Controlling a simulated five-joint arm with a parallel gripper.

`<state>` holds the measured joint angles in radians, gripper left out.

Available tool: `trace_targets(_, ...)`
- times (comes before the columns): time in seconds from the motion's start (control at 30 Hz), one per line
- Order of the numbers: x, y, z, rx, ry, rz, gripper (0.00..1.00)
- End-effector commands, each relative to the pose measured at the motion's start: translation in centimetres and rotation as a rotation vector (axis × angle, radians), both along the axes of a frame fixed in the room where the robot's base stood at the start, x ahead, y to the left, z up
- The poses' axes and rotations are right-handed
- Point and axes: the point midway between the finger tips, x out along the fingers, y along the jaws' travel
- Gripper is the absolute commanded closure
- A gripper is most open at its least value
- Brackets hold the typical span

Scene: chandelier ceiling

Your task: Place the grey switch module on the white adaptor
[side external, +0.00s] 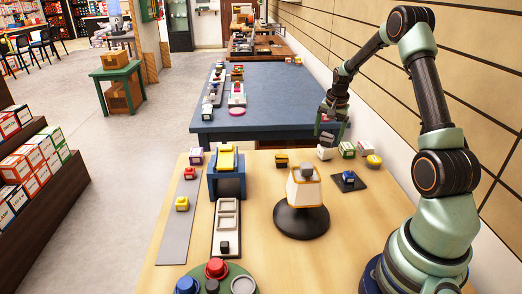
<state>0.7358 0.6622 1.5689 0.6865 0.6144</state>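A small dark grey block (306,172), which looks like the grey switch module, sits on top of a white tapered piece with orange edges (304,190). That piece may be the white adaptor; it stands on a round black base (301,220). Another small dark block (225,247) is at the near end of a white slotted tray (227,210). My gripper (326,136) hangs above the far right of the wooden table, over a white block (324,152). I see nothing held in it, but its fingers are too small to judge.
A blue stand with a yellow piece (227,160) and a grey strip (178,225) are on the left. A dark pad with a blue block (348,180) lies at right. Several coloured blocks line the far edge. A round green plate (213,272) with coloured parts is in front.

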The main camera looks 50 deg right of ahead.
Motion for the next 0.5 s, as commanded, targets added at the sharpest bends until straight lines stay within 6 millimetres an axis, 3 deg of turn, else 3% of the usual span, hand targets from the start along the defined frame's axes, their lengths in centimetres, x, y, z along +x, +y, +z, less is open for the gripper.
trace_targets(0.27,-0.1,0.1,1.3,-0.002,-0.003,0.0,0.13)
trace_targets(0.5,-0.9,0.8,5.9,-0.003,-0.004,0.0,0.13)
